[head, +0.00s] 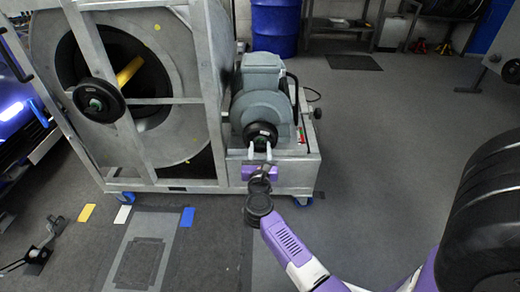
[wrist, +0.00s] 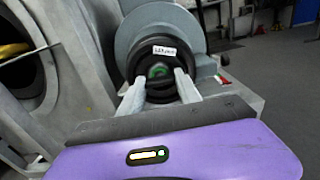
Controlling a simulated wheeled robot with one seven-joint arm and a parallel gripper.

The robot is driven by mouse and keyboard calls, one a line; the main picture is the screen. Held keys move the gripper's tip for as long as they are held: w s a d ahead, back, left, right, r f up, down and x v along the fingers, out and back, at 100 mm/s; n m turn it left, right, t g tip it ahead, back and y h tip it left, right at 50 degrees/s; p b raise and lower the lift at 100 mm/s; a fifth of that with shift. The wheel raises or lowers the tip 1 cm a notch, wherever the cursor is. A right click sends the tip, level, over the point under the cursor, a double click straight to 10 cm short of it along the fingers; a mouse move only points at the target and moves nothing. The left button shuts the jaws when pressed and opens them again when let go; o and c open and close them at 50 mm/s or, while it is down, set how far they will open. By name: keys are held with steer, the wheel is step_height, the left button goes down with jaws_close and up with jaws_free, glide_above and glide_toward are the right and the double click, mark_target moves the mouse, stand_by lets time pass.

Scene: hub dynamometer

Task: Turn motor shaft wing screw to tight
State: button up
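The motor shaft wing screw (wrist: 161,81) is a black round knob with a green centre and a white label above it, on the front of the grey motor (wrist: 185,30). In the head view the knob (head: 260,132) faces me at the motor's lower front. My gripper (wrist: 158,84) has its two pale fingers apart, one at each side of the knob's lower front. It also shows in the head view (head: 259,146), right in front of the knob. Whether the fingers touch the knob I cannot tell. The label's writing is too small to read surely.
The grey metal frame (head: 150,184) with a large drum stands left of the motor, with another black knob (head: 98,101) on it. A blue barrel (head: 275,27) stands behind. A black tyre (head: 487,215) is at the right. Floor between motor and tyre is free.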

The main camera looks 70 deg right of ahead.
steer(key=o, duration=0.4)
steer(key=shift+o, duration=0.2)
steer(key=p+v, duration=0.1)
steer(key=v, duration=0.7)
stand_by(0.4)
